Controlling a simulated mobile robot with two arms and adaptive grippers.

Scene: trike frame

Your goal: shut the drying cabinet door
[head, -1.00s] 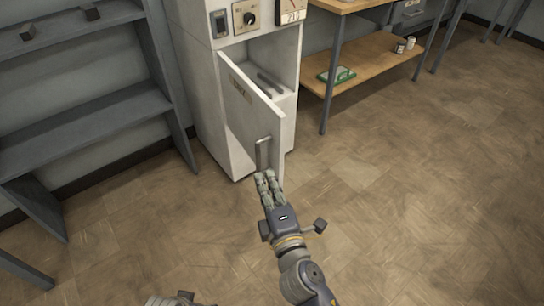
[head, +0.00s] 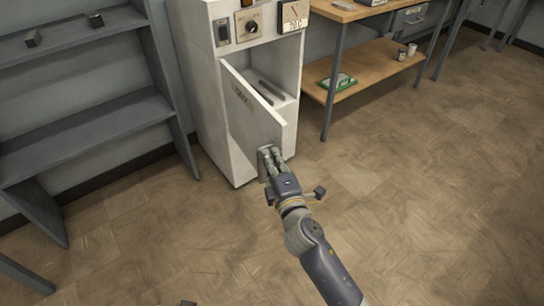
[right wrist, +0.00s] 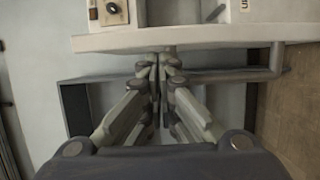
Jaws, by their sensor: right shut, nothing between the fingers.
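The drying cabinet (head: 213,110) is white and stands at the back, with its door (head: 252,108) swung open towards me. The door is hinged on its left, and part of the inside shows to the right above it. My right gripper (head: 268,154) is shut and empty, with its fingertips at the lower free end of the door's outer face, over the handle area. In the right wrist view the shut fingers (right wrist: 155,62) point at the door (right wrist: 215,37), close to the grey handle bar (right wrist: 277,58). Contact cannot be told.
Grey shelving (head: 85,122) stands left of the cabinet. The floor in front is clear.

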